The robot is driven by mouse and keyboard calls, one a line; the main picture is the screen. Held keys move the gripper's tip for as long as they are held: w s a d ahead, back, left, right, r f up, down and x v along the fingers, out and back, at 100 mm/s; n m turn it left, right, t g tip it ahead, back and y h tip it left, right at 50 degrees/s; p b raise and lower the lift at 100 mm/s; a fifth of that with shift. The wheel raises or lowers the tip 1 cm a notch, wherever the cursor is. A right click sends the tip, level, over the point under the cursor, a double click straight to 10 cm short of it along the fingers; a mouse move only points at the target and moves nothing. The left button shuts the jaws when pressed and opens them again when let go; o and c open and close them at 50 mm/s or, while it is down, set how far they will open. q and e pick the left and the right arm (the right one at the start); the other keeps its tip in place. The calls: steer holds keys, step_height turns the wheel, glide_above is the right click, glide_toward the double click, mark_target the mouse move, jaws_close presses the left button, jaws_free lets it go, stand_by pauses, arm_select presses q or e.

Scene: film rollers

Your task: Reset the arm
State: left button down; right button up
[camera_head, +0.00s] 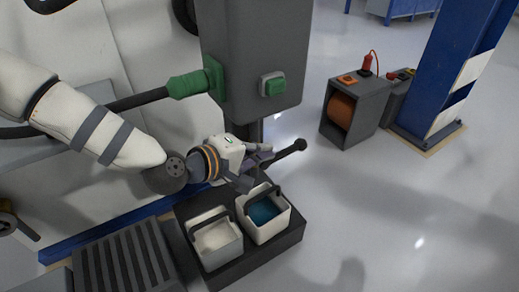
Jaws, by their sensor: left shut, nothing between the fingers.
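My left arm comes in from the left, white with grey bands. Its gripper (252,174) is in front of the grey machine column, above and just behind two small bins. It is shut and I see nothing held in it. One bin (222,254) is white with a dark handle and pale contents. The other bin (272,233), to its right, holds something blue. The gripper's fingers overlap the back of the blue-filled bin in the picture; I cannot tell if they touch it. My right gripper is not in view.
Both bins stand on a dark tray (268,262). The grey column (255,50) has a green button (274,87) and a green cable fitting (190,84). A black lever (290,151) is right of the gripper.

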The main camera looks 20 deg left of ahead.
arm_select(q)
steer(key=shift+s+a+r, duration=0.2)
steer(key=shift+s+r, duration=0.05)
steer(key=shift+s, duration=0.25)
